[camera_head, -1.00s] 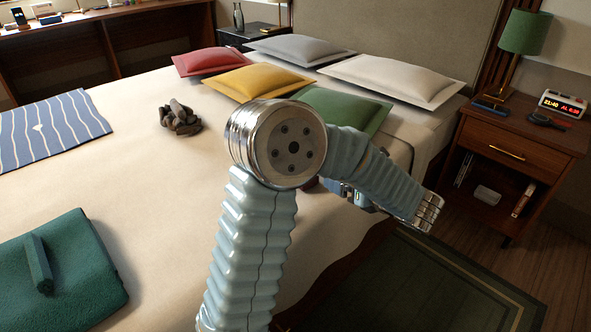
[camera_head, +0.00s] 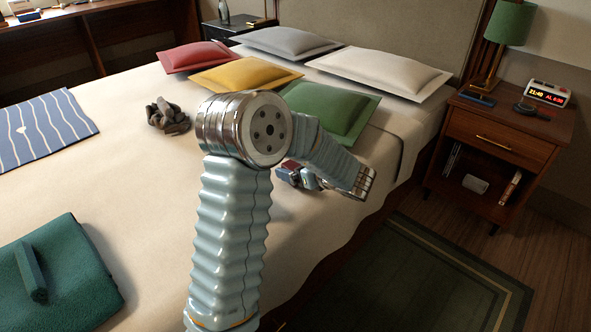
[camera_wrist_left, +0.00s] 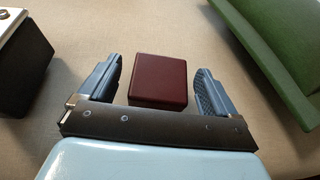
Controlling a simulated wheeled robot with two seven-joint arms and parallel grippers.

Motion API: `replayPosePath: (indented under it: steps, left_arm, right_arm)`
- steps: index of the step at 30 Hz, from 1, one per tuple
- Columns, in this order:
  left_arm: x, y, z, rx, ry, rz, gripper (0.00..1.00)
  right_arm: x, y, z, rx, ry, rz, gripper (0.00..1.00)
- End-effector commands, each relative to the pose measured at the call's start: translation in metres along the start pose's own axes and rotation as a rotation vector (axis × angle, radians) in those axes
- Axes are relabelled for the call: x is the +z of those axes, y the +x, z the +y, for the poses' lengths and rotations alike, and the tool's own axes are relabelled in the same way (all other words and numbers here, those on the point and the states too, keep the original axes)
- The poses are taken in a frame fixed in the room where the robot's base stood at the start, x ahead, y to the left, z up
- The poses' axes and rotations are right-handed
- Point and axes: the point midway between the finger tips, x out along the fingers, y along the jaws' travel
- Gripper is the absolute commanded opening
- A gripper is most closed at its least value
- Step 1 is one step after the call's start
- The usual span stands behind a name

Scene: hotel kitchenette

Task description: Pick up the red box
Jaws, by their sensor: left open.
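The red box (camera_wrist_left: 158,80) is a small dark red block lying on the bed. In the left wrist view it sits between the two spread fingers of my left gripper (camera_wrist_left: 160,67), with a gap visible on each side. In the head view a small part of the red box (camera_head: 291,165) shows just beside my left gripper (camera_head: 300,177), near the green pillow. My arm hides much of that area. My left gripper is open and holds nothing. My right gripper is in neither view.
The green pillow (camera_head: 333,112) lies close behind the gripper; it also shows in the wrist view (camera_wrist_left: 285,45). A dark block with a pale top (camera_wrist_left: 22,62) stands left of the fingers. A nightstand (camera_head: 500,140) is at right.

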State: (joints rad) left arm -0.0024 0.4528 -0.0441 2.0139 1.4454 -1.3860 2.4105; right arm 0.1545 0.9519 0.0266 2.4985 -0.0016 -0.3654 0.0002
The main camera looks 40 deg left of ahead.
Motion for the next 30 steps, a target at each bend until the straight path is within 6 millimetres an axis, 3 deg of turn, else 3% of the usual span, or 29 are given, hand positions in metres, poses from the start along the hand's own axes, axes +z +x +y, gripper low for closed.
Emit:
replayPosePath:
  steps: [9, 21, 30]
  left_arm:
    - [-0.0005, 0.0087, 0.0000, -0.001, 0.000, 0.001, 0.92]
    - [-0.0002, 0.0083, -0.0001, -0.001, 0.000, 0.000, 0.33]
    - [0.0031, 0.0070, -0.0002, -0.001, -0.001, 0.000, 0.32]
  right_arm:
    - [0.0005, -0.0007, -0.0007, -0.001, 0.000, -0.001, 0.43]
    - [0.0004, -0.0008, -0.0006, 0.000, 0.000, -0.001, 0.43]
    - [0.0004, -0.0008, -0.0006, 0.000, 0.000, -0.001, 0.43]
